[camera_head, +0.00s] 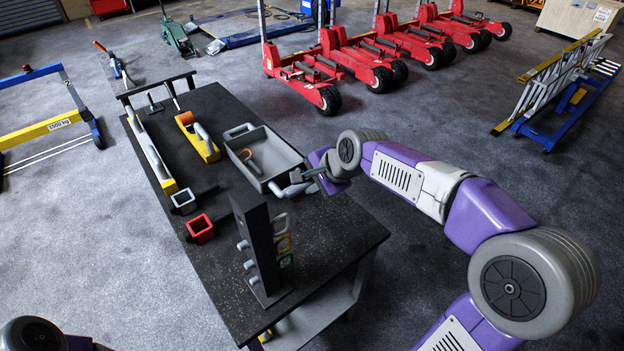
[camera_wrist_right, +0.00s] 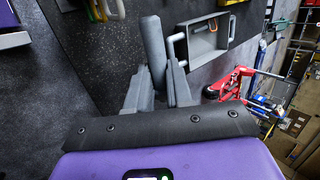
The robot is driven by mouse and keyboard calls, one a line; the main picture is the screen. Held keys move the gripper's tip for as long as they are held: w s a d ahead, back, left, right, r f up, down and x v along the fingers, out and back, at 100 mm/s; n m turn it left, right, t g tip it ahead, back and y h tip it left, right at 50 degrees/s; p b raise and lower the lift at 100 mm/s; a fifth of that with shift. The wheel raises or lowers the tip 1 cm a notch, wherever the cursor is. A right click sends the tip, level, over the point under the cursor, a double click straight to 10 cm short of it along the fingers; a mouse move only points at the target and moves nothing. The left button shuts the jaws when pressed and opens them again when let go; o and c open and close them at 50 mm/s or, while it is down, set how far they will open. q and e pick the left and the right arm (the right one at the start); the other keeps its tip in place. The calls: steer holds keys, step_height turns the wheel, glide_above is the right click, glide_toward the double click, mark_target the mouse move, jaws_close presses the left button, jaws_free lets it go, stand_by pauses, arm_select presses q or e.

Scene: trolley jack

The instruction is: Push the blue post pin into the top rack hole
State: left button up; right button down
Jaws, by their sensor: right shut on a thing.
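My right gripper (camera_head: 309,176) is at the near right corner of the grey tray, above the table. In the right wrist view its fingers (camera_wrist_right: 160,82) are closed on a dark grey rounded rod (camera_wrist_right: 153,42). No blue shows on this rod, so I cannot tell whether it is the blue post pin. The black upright rack (camera_head: 256,240) stands at the table's near end, left of and nearer than the gripper. Grey pin ends stick out on its left, and pale, yellow and green loops show on its right. Its holes are not clear. My left gripper is out of view.
The grey tray (camera_head: 232,156) holds a small orange hooked thing. A yellow tool (camera_head: 206,148), a yellow-ended bar (camera_head: 168,184) and a red square socket (camera_head: 200,229) lie on the black table (camera_head: 330,228). The tabletop right of the rack is clear.

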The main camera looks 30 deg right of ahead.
mark_target(289, 193)
steer(key=shift+s+a+p, duration=0.15)
steer(key=shift+a+p, duration=0.05)
steer(key=shift+a, duration=1.15)
steer(key=shift+s+a+p, duration=0.15)
steer(key=shift+a+p, duration=0.05)
steer(key=shift+a, duration=1.15)
steer(key=shift+s+a+b, duration=0.2)
steer(key=shift+a+b, duration=0.15)
steer(key=shift+a, duration=1.05)
steer(key=shift+s+a+b, duration=0.2)
steer(key=shift+a+b, duration=0.15)
steer(key=shift+a, duration=1.05)
steer(key=c, duration=0.9)
jaws_free()
steer(key=shift+c, duration=0.2)
steer(key=shift+f, duration=0.1)
steer(key=shift+s+f, duration=0.1)
steer(key=v, duration=0.8)
steer(key=shift+w+p, duration=0.25)
steer(key=shift+p, duration=0.15)
